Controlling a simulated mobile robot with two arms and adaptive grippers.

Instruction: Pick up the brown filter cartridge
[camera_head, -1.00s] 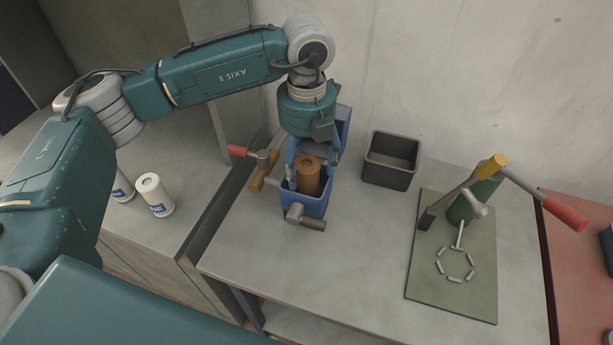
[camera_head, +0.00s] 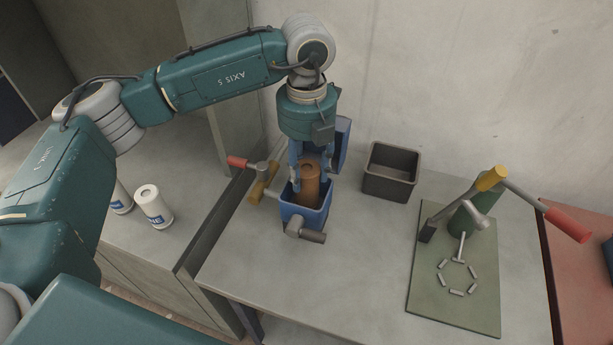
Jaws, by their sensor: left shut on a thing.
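The brown filter cartridge (camera_head: 308,188) stands upright in the open blue housing (camera_head: 304,221), with its upper part above the rim and its lower part hidden inside. My left gripper (camera_head: 310,176) comes down from above with one blue finger on each side of the cartridge. It is shut on the cartridge, which is still within the housing. The blue lid (camera_head: 342,146) stands raised behind the housing. My right gripper is out of view.
A red-handled valve (camera_head: 262,168) sits left of the housing, and a grey pipe stub (camera_head: 308,234) is at its front. A dark empty bin (camera_head: 391,172) stands to the right. A lever press (camera_head: 469,215) stands on a green mat (camera_head: 425,285). White cartridges (camera_head: 154,207) stand at left.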

